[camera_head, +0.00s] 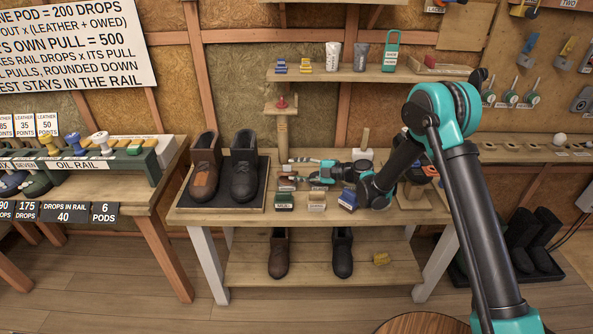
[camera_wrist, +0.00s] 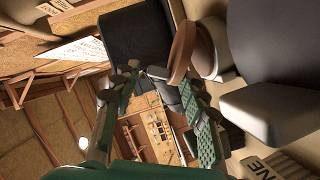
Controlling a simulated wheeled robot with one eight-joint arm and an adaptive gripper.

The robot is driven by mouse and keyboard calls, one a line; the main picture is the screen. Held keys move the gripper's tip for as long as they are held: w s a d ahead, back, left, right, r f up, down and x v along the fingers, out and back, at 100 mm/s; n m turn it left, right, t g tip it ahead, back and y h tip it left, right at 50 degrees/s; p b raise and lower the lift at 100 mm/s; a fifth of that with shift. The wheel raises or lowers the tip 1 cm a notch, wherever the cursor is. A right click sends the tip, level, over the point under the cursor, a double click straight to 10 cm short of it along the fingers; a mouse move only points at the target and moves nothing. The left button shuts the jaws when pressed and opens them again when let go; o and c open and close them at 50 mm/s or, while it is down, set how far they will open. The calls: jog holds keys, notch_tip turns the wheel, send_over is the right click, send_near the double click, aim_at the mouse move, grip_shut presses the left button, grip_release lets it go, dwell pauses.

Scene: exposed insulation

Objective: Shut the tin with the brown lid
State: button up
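My gripper (camera_head: 312,176) reaches left, low over the workbench, among the small tins and blocks. In the wrist view my gripper (camera_wrist: 157,85) has its two fingers spread with a gap between them, and nothing is clearly held. A round brown disc (camera_wrist: 183,52), which looks like the brown lid, shows just beyond the right finger. It sits tilted against a pale round body (camera_wrist: 205,48), perhaps the tin. I cannot tell whether the finger touches the disc. In the head view a small brown item (camera_head: 288,186) lies by the fingertips, too small to identify surely.
A green block (camera_head: 284,201), a tan block (camera_head: 316,201) and a blue block (camera_head: 348,200) stand along the workbench's front. A boot tray (camera_head: 222,207) is at left. A post with a red top (camera_head: 282,103) rises behind.

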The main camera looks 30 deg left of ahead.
jog(key=v, duration=1.2)
